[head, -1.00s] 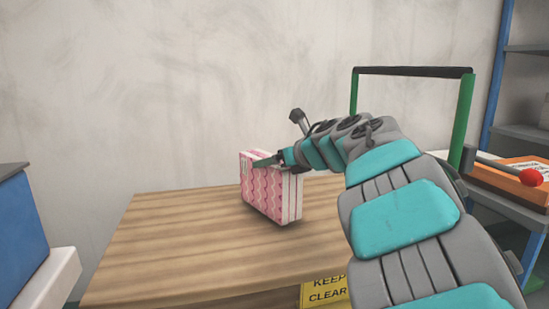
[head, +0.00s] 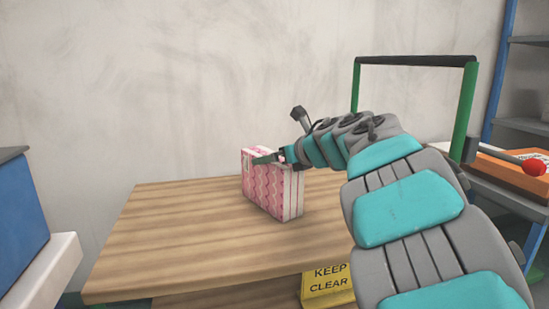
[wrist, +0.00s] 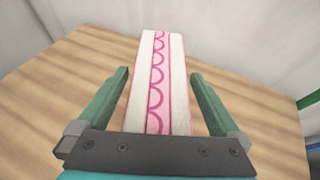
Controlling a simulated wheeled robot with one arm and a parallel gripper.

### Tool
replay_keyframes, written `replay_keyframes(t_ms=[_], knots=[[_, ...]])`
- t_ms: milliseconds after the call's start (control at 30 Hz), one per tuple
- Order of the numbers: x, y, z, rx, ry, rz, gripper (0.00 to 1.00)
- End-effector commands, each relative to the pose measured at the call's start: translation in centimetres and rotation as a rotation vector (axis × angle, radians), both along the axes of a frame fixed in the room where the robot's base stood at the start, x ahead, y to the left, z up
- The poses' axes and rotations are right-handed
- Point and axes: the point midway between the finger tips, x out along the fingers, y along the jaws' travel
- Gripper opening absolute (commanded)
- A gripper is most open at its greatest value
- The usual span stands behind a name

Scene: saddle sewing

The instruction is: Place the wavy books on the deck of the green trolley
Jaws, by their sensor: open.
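The wavy books (head: 272,192), a block with pink and white wavy sides, stand upright on a wooden deck (head: 165,235). This deck appears to belong to the green trolley, whose green posts with a dark bar (head: 465,105) rise at the right, partly behind my arm. My gripper (head: 268,158) is at the top of the books. In the wrist view, my gripper (wrist: 160,95) is open, with one green finger on each side of the books (wrist: 160,80). Gaps show between fingers and books.
A yellow "KEEP CLEAR" sign (head: 328,283) is below the deck's front edge. A blue box (head: 20,220) is at the left. An orange box (head: 515,172) and blue-framed shelves (head: 500,70) are at the right. The deck's left part is clear.

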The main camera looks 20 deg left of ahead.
Motion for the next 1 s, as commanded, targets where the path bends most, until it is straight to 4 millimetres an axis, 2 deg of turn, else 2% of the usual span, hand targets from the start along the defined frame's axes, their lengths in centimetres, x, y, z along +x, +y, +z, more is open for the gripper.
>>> replay_keyframes(t_ms=[167, 700, 1000], knots=[[-0.8, -1.4, 0.7, 0.0, 0.0, -0.004, 1.0], [-5.6, -8.0, 4.1, 0.0, 0.0, -0.005, 1.0], [-6.6, -9.0, 4.6, 0.0, 0.0, 0.0, 1.0]])
